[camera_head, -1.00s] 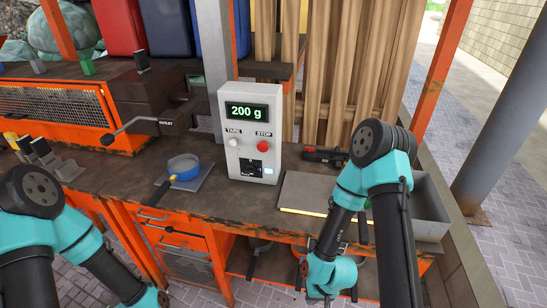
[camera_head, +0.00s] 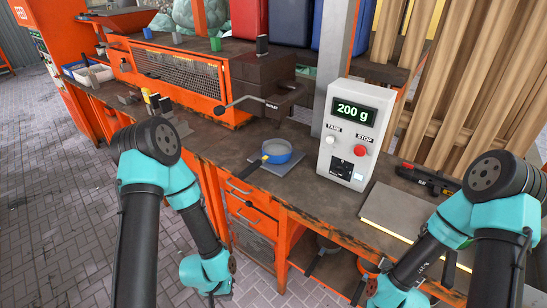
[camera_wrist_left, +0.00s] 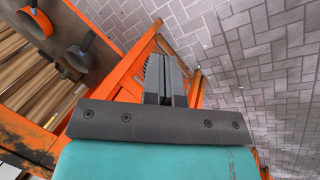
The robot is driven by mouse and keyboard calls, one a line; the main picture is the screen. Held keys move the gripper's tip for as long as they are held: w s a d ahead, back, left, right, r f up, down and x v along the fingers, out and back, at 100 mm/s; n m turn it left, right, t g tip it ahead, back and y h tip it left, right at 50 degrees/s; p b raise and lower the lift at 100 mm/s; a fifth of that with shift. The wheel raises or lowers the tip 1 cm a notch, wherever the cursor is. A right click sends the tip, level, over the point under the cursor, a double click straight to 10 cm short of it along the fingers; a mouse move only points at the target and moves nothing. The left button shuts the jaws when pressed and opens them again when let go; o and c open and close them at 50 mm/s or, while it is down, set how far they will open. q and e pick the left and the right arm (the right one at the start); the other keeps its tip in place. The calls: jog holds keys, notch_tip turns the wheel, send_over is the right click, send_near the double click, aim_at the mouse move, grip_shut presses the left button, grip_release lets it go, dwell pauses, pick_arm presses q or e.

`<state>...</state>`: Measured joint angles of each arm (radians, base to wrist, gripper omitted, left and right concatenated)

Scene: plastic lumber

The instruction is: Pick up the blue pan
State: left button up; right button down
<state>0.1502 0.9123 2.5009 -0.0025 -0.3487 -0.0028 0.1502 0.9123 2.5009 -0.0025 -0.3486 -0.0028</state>
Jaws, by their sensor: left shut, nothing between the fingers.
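The blue pan (camera_head: 279,151) sits upright on a grey square plate (camera_head: 290,168) on the workbench, left of the weighing box. Its dark handle with a yellow part points to the lower left, toward the bench's front edge. My left gripper (camera_wrist_left: 166,62) is shut and empty in the left wrist view, pointing down past the orange bench frame toward the brick floor. In the head view my left arm hangs in front of the bench, well short of the pan, and its fingers are not visible. My right arm is at the lower right; its gripper is out of view.
The white box (camera_head: 348,135) reads 200 g. A dark lever machine (camera_head: 262,95) stands behind the pan. A grey panel (camera_head: 398,212) and a dark tool (camera_head: 425,178) lie to the right. Other pans (camera_wrist_left: 80,50) sit on the lower shelf. Brick floor is clear at left.

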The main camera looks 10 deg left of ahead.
pick_arm(q)
jog(key=o, duration=1.1)
jog(key=shift+c, duration=0.2)
